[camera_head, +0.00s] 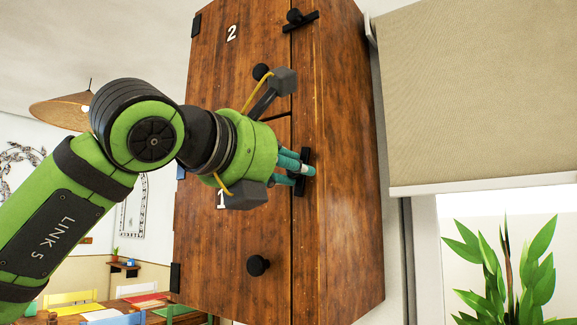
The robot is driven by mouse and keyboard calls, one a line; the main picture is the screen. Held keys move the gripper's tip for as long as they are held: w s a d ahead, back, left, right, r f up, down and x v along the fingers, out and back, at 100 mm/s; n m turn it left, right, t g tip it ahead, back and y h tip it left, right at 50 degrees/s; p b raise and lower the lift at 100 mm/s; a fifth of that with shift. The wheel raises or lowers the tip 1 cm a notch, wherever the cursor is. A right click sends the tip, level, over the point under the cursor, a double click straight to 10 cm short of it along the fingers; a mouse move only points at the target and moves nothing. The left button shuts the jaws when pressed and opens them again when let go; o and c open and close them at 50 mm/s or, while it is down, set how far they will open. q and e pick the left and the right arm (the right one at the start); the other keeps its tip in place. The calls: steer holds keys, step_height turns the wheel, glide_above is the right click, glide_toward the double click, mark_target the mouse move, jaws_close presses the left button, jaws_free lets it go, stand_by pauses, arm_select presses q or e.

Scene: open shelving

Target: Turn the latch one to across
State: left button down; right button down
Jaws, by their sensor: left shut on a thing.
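A wooden cabinet (345,200) has two doors, marked with a white 2 above and a white 1 below. The black latch one (299,189) is on the frame strip just right of the lower door's edge. Its bar stands nearly upright, along the seam. My left gripper (307,170) reaches in from the left with its teal fingers shut on latch one, hiding its middle. The upper latch (301,22) lies across the seam by door 2. My right gripper is not in view.
Round black knobs stick out from the lower door (257,265) and the upper door (261,72), the upper one close to my gripper. A window blind (480,95) and a plant (505,270) are at right. A table with chairs (110,310) is at lower left.

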arm_select(q)
steer(key=shift+s+d+f+m+p, duration=0.1)
steer(key=shift+m+p, duration=0.5)
steer(key=shift+m, duration=3.3)
steer(key=shift+d+m+p, duration=0.1)
steer(key=shift+m+p, duration=0.5)
steer(key=shift+m, duration=3.3)
steer(key=c, duration=1.1)
jaws_free()
steer(key=shift+o, duration=0.2)
steer(key=shift+s, duration=0.1)
steer(key=shift+a, duration=0.1)
